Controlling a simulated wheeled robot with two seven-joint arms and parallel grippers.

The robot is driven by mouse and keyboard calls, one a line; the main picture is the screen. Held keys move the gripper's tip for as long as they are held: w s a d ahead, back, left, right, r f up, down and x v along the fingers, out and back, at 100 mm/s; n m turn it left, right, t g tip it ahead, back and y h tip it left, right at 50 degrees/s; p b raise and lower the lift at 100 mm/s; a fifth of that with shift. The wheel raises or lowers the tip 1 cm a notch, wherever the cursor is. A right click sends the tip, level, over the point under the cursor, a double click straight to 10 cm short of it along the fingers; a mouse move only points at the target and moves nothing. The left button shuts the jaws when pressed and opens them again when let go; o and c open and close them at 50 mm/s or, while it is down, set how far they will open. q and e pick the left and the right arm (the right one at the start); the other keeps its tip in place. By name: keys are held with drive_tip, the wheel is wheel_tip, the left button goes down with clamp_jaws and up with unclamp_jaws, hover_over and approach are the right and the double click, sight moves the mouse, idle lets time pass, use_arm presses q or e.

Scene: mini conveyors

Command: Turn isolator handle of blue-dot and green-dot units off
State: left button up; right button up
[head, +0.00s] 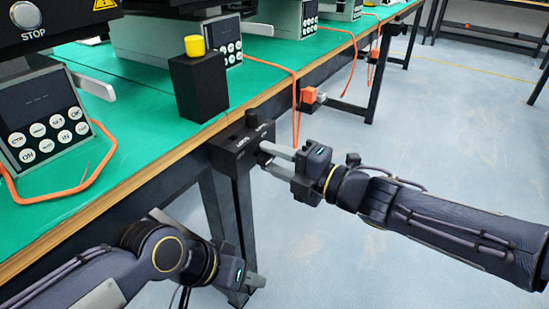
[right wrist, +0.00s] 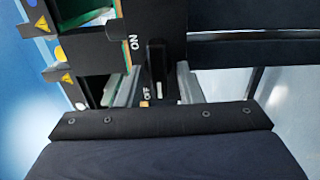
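A black isolator unit (head: 240,148) is fixed to the table's front edge. In the right wrist view, its black handle (right wrist: 156,65) stands between the ON and OFF labels, with a pale mark near its OFF end. My right gripper (head: 277,152) is at this unit. Its two grey fingers are apart, one on each side of the handle; contact cannot be told. My left gripper (head: 256,281) is low, below the table edge and away from the unit; its finger gap is unclear. No blue or green dot can be clearly made out on the unit.
A black box with a yellow cap (head: 194,46) stands on the green table (head: 130,80) behind the unit. Control panels (head: 45,120) and orange cables (head: 297,110) are nearby. Another edge unit has an orange part (head: 309,96). The floor (head: 450,130) on the right is clear.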

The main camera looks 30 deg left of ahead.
drive_tip(key=shift+o, duration=0.2)
drive_tip(key=shift+d, duration=0.1)
drive_tip(key=shift+d+r, duration=0.1)
drive_tip(key=shift+d, duration=0.25)
drive_tip(key=d+p, duration=0.2)
drive_tip(key=d, duration=0.5)
drive_tip(key=shift+s, duration=0.3)
drive_tip(key=shift+a, duration=0.1)
